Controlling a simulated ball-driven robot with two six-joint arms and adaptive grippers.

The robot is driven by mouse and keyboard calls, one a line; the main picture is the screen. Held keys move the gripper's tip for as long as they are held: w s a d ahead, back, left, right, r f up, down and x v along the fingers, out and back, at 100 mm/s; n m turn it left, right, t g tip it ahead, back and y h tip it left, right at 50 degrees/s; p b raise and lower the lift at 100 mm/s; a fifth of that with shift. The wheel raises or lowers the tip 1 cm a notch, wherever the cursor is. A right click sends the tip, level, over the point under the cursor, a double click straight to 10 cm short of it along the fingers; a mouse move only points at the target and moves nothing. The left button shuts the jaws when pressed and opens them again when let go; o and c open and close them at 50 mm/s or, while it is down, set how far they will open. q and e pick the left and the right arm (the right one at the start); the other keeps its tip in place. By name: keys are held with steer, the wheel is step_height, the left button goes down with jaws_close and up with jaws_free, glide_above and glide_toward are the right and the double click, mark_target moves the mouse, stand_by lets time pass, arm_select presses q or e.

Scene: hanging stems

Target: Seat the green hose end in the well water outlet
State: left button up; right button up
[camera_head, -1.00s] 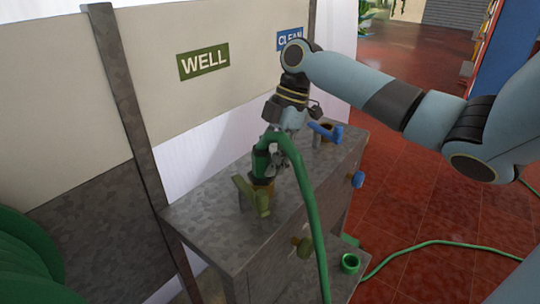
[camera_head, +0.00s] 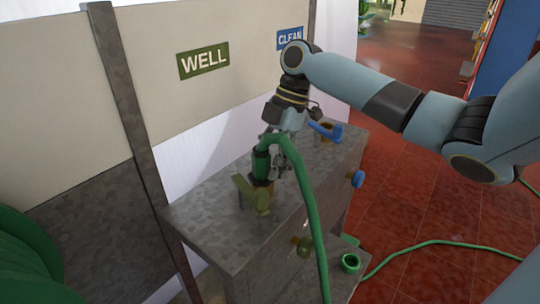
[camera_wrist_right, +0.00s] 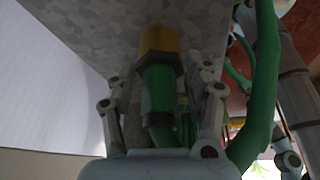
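The green hose end (camera_head: 262,162) stands upright on the brass well water outlet (camera_head: 262,184), below the WELL sign. In the right wrist view the green hose end (camera_wrist_right: 158,92) meets the brass outlet (camera_wrist_right: 160,50) with no visible gap. The hose bends over the top and hangs down over the counter's front. My right gripper (camera_head: 276,160) is around the hose end from above. In the wrist view its fingers (camera_wrist_right: 160,105) stand apart, with gaps on both sides of the hose end, so it looks open. My left gripper is out of view.
An olive valve handle (camera_head: 248,193) stands beside the well outlet. A second outlet with a blue handle (camera_head: 325,131) is to the right, under the CLEAN sign (camera_head: 290,40). A green ring-shaped piece (camera_head: 350,263) sits low at right. The counter's front left (camera_head: 215,232) is clear.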

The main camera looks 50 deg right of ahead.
steer(key=shift+o, duration=0.4)
steer(key=shift+r, duration=0.1)
steer(key=v, duration=1.1)
steer(key=shift+r, duration=0.4)
steer(key=shift+s+d, duration=0.1)
steer(key=shift+d, duration=0.05)
